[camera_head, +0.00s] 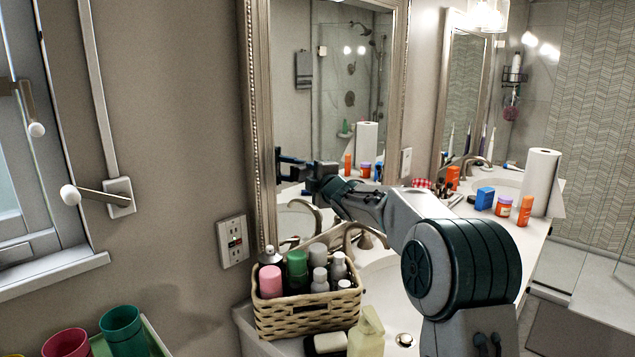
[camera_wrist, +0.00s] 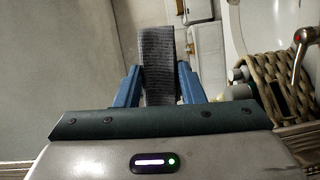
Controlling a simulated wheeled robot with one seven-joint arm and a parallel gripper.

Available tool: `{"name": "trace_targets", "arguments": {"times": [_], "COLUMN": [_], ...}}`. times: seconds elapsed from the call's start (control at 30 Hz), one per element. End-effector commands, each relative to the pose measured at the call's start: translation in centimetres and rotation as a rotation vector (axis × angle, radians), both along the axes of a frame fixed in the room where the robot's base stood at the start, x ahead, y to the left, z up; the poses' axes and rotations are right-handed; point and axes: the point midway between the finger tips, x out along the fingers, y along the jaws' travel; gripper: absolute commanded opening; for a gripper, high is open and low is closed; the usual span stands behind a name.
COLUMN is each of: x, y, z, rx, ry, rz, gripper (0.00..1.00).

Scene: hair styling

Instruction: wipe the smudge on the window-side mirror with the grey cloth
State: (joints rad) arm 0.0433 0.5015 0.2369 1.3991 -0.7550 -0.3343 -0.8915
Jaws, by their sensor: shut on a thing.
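The window-side mirror (camera_head: 335,50) hangs in a beaded silvery frame left of centre in the head view. My gripper (camera_head: 300,165) is raised in front of its lower left part, close to the glass. In the wrist view my gripper (camera_wrist: 158,68) has its blue fingers shut on the grey cloth (camera_wrist: 157,50), a ribbed strip that sticks out past the fingertips. I cannot tell whether the cloth touches the glass. I cannot make out a smudge on the mirror; my gripper and arm cover part of its lower area.
A wicker basket (camera_head: 305,316) of bottles stands on the counter below my arm, beside a soap bottle (camera_head: 366,333) and the faucet. A paper towel roll (camera_head: 540,183), orange bottles and a blue box (camera_head: 485,198) stand farther right. A wall outlet (camera_head: 234,242) is left of the mirror.

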Motion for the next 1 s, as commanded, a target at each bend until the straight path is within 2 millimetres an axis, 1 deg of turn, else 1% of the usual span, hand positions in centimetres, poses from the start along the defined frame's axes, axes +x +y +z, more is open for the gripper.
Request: {"name": "trace_targets", "arguments": {"times": [0.03, 0.1, 0.37, 0.67, 0.77, 1.0], "x": [-0.4, -0.8, -1.5, -3.3, -3.5, -3.3], "y": [0.6, 0.9, 1.4, 2.9, 3.0, 3.1], "z": [-0.4, -0.3, -0.2, -0.4, 0.0, 1.2], "rx": [0.000, 0.001, 0.002, 0.002, 0.001, 0.001], "ry": [-0.003, -0.002, -0.002, -0.001, 0.000, 0.001], "rz": [0.005, 0.004, 0.002, 0.000, -0.002, -0.002], "gripper": [0.17, 0.17, 0.17, 0.17, 0.17, 0.17]}}
